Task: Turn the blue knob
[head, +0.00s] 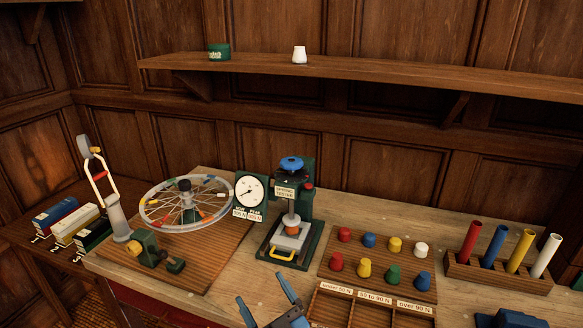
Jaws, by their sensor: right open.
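A round blue knob (291,163) sits on top of a dark green spring tester (305,203), which stands upright near the middle of the bench. A small label is on the tester's front, and an orange piece is on its lower plate. My right gripper (264,297) is at the bottom edge, in front of the tester. Its two blue fingers are spread apart with nothing between them. It is well below the knob in the picture and touches neither knob nor tester. My left gripper does not show.
A white dial gauge (251,191) stands left of the tester, beside a spoked wheel (187,201). A board of coloured caps (346,275), a labelled sorting tray (372,309) and a rack of coloured tubes (490,274) lie to the right. A shelf (400,72) runs above.

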